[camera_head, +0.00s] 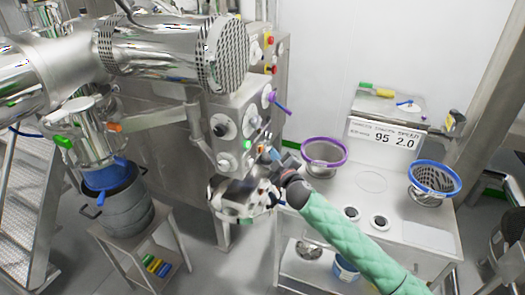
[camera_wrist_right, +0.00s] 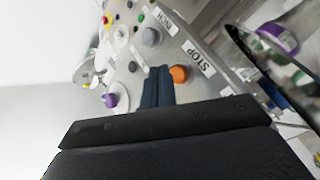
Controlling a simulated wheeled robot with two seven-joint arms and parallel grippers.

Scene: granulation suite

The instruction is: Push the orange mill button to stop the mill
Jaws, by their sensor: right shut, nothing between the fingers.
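The orange button (camera_wrist_right: 179,74) stands out from a steel control panel (camera_wrist_right: 150,20), close to a white label reading STOP (camera_wrist_right: 200,58). In the head view it is a small orange spot on the mill's panel (camera_head: 237,112), close to the green button (camera_head: 248,145). My right gripper (camera_head: 277,156) is in front of the lower panel. In the right wrist view its dark blue fingers (camera_wrist_right: 157,72) are shut and empty, with the tips just left of the orange button. I cannot tell whether they touch the panel. My left gripper is not in view.
A grey button (camera_wrist_right: 151,36) and a purple knob (camera_wrist_right: 109,100) are near the fingers. A bench with a purple-rimmed sieve (camera_head: 324,153), a blue-rimmed sieve (camera_head: 433,180) and a scale (camera_head: 388,105) stands right of the panel. A blue-topped drum (camera_head: 120,208) stands at left.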

